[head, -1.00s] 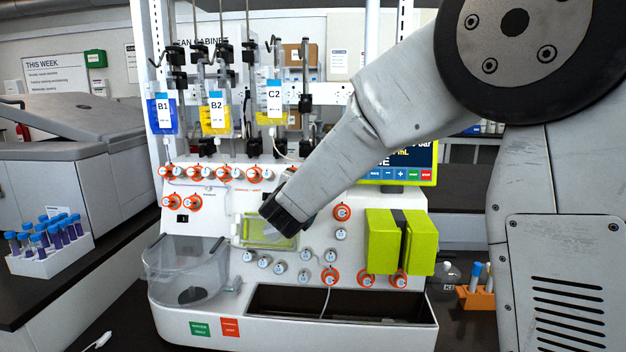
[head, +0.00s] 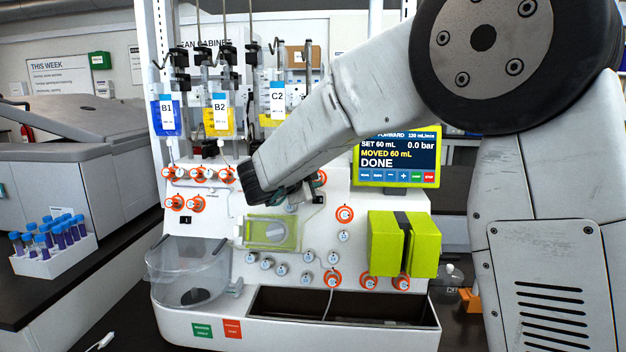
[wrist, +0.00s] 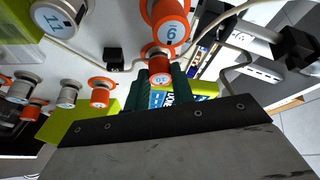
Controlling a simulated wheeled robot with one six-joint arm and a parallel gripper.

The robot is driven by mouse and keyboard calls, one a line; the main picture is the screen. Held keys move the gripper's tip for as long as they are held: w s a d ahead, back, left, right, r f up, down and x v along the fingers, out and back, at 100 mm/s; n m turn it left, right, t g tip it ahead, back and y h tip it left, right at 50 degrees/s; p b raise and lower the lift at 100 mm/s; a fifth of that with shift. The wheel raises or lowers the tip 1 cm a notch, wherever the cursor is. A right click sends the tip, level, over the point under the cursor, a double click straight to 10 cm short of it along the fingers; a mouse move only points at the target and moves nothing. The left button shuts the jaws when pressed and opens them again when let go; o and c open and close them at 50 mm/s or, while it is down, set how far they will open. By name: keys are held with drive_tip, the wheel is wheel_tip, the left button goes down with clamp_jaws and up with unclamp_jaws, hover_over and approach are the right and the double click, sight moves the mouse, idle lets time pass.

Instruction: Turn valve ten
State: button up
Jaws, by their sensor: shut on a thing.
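My gripper (wrist: 163,88) is shut around a small orange-red valve knob (wrist: 159,67) in the wrist view, its dark green fingers on either side. The knob has a pale round label, too small to read surely as ten. Just beyond it is a larger orange-collared valve marked 9 (wrist: 171,32). A grey valve marked 11 (wrist: 53,18) is at the upper left. In the head view, my wrist hides the held knob and part of the valve row on the white machine (head: 225,310). An orange valve (head: 344,214) shows lower right of my wrist.
Bags B1 (head: 167,116), B2 (head: 220,114) and C2 (head: 277,104) hang above the panel. Tubing runs close to the valves. A screen (head: 400,155) reads DONE. The yellow-green pump block (head: 403,244) stands below it. A clear basin (head: 185,275) is at lower left.

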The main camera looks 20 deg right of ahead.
drive_tip(key=shift+m+g, duration=0.4)
drive_tip(key=shift+m, duration=0.4)
drive_tip(key=o, duration=1)
drive_tip(key=v, duration=0.8)
drive_tip(key=shift+r, duration=0.1)
